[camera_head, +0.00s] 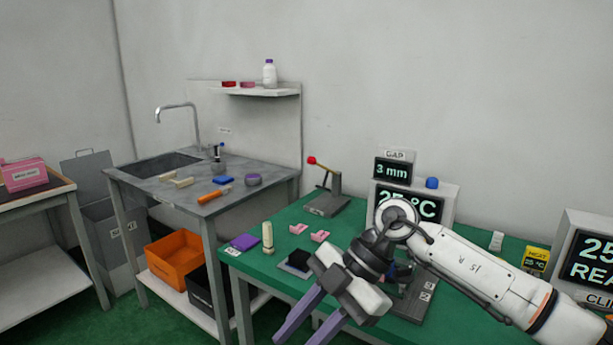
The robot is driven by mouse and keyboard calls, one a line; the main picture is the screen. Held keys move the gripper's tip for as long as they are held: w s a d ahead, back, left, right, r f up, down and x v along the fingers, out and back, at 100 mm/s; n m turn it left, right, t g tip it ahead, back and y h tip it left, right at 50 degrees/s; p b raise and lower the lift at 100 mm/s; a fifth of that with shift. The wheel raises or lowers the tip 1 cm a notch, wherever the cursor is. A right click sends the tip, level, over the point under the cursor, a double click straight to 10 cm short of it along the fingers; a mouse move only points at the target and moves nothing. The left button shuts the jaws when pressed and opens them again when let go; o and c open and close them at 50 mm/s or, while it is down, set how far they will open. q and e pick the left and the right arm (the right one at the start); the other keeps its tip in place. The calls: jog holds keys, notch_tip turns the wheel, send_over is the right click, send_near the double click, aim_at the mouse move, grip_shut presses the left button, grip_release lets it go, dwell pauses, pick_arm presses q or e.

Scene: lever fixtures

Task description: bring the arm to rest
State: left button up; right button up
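My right arm comes in from the lower right, over the green table (258,265). Its gripper (300,335) has two purple fingers, which point down and left in front of the table's near edge. The fingers are apart with nothing seen between them, though their ends reach the bottom of the picture. My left gripper is not in view. A lever fixture with a red knob (325,180) stands on the table behind my arm, its lever tilted up to the left. Another fixture (411,298) is partly hidden under my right forearm.
Pink pieces (320,236), a pale cylinder (267,237) and a purple block (244,242) lie on the table's left side. A display (440,190) reading 25 °C is partly hidden by my arm. A sink bench (150,190) stands left, with an orange crate (176,256) below.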

jog(key=s+a+r+y, duration=0.3)
jog(key=s+a+y, duration=0.3)
jog(key=a+y, duration=0.35)
jog(key=w+d+f+m+t, duration=0.3)
jog(key=w+d+m+t, duration=0.3)
jog(key=m+t, duration=0.8)
jog(key=s+d+f+m+t+h, duration=0.1)
jog(key=d+f+m+t+h, duration=0.5)
jog(key=d+f+h, duration=0.65)
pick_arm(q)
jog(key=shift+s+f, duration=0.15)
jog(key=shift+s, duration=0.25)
pick_arm(e)
jog(key=s+d+f+m+g+h, duration=0.1)
jog(key=s+d+f+g, duration=0.3)
jog(key=s+f, duration=0.5)
jog(key=s+d+f+m+g+h, duration=0.1)
jog(key=s+d+f+g, duration=0.3)
jog(key=s+f, duration=0.5)
jog(key=shift+s+d+f+m, duration=0.15)
jog(key=shift+s+f+m, duration=0.05)
jog(key=shift+f+m, duration=0.55)
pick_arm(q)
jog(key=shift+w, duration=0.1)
